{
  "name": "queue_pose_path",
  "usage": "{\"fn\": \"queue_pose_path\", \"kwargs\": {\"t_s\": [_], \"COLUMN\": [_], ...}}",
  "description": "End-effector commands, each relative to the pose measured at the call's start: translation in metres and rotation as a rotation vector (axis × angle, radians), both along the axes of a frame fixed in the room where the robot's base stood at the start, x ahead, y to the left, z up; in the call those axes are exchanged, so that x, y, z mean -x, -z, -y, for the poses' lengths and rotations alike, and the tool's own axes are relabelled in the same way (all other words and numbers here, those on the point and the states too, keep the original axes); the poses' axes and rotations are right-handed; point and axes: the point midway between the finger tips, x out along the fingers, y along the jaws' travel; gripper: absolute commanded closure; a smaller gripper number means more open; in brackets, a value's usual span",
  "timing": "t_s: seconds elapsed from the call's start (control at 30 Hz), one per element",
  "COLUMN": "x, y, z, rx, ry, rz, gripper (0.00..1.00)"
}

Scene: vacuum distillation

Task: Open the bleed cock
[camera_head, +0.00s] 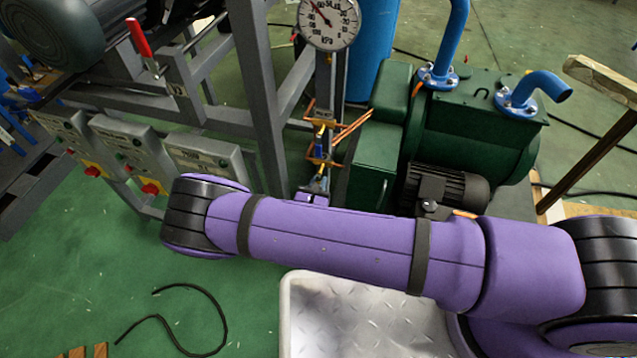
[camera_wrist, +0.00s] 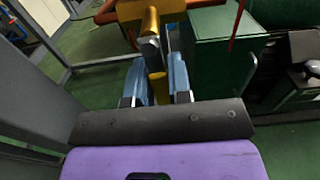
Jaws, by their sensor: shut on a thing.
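The fingers partly hide the lever. In the head view my gripper (camera_head: 320,184) is small and just below the brass fitting, partly behind my purple arm.
A round pressure gauge (camera_head: 328,22) stands above the pipework. A green pump (camera_head: 470,125) with blue pipes is close on the right. Grey frame posts (camera_head: 258,90) and control boxes with red knobs (camera_head: 130,150) are on the left. A black cable (camera_head: 215,310) lies on the green floor.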

Motion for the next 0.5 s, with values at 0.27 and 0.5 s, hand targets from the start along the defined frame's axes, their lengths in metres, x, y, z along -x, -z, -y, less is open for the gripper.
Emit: {"fn": "queue_pose_path", "kwargs": {"t_s": [0.27,0.5], "x": [0.002,0.005], "y": [-0.001,-0.003], "z": [0.005,0.013], "rx": [0.126,0.325], "ry": [0.000,0.000], "rz": [-0.045,-0.117], "gripper": [1.00,1.00]}}
